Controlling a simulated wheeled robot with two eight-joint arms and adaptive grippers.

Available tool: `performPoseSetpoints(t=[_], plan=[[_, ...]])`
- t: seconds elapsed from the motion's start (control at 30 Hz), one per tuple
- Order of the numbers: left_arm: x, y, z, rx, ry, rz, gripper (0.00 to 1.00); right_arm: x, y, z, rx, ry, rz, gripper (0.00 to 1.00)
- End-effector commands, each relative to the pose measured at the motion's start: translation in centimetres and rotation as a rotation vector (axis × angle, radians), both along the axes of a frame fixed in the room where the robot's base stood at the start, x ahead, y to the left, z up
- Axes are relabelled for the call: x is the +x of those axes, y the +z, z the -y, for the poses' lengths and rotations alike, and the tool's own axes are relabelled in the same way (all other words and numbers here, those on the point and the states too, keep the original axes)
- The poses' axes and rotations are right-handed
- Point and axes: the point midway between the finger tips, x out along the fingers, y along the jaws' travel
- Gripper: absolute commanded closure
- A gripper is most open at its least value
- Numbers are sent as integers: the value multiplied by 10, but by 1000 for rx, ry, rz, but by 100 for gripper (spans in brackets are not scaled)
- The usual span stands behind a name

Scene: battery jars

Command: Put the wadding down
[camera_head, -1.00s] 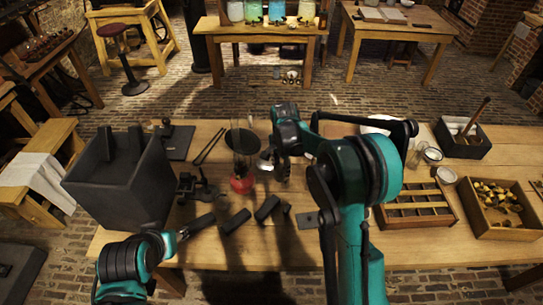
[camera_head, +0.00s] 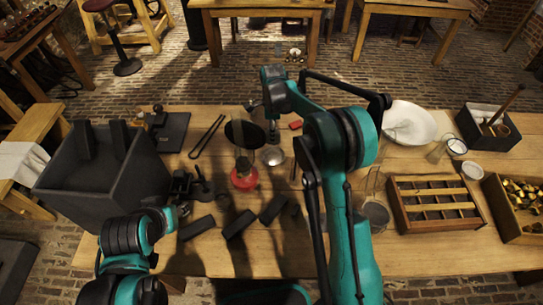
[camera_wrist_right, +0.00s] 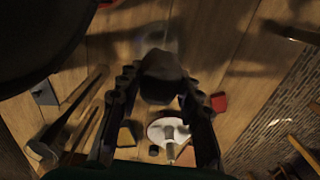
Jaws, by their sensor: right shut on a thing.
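The wadding (camera_wrist_right: 162,76) is a dark grey lump between the two fingers of my right gripper (camera_wrist_right: 160,98) in the right wrist view. The gripper is shut on it. In the head view my right gripper (camera_head: 272,122) points down over the back part of the workbench, behind a small metal bowl (camera_head: 273,156); the wadding cannot be made out there. My left gripper (camera_head: 172,216) is low at the left front, near a black block (camera_head: 197,228); its fingers are too unclear to read.
A large dark box (camera_head: 95,185) stands at the left. A red-based burner (camera_head: 244,179) and more black blocks (camera_head: 238,225) are mid-table. A white basin (camera_head: 408,124), a divided wooden tray (camera_head: 437,204) and a dark crate (camera_head: 488,132) are at the right.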

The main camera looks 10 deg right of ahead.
Motion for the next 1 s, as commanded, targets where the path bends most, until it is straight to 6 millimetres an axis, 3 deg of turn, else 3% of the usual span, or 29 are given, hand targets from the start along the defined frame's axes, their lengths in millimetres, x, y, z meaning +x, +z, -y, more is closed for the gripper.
performPoseSetpoints(t=[0.3, 0.67, 1.0], plan=[[0, -18, 0, 0, 0, 0, 60, 0, -53, 0, 0, 0, 0, 97], [0, -32, 0, 0, 0, 0, 60, -1, -98, 0, 0, 0, 0, 97], [0, -33, 0, 0, 0, 0, 60, -1, -102, 0, 0, 0, 0, 97]])
